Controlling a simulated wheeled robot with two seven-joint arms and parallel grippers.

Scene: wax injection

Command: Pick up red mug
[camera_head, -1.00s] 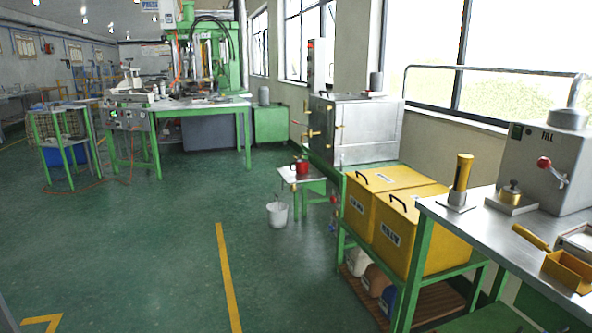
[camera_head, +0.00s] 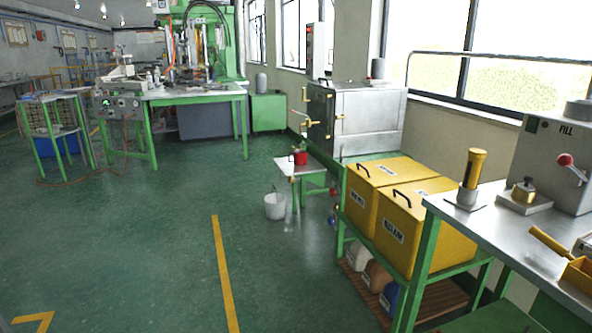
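A small red mug (camera_head: 301,157) stands on a low green-legged table (camera_head: 290,170) with a light top, some way ahead of me near the middle of the head view. A dark item shows beside or behind the mug; it is too small to tell what it is. Neither of my grippers is in view, so I cannot see their state.
A white bucket (camera_head: 275,207) stands on the floor in front of the low table. Yellow boxes (camera_head: 404,228) on a green rack and a steel-topped bench (camera_head: 470,214) line the right. A metal cabinet (camera_head: 362,122) stands behind. The green floor (camera_head: 150,235) at left and middle is clear.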

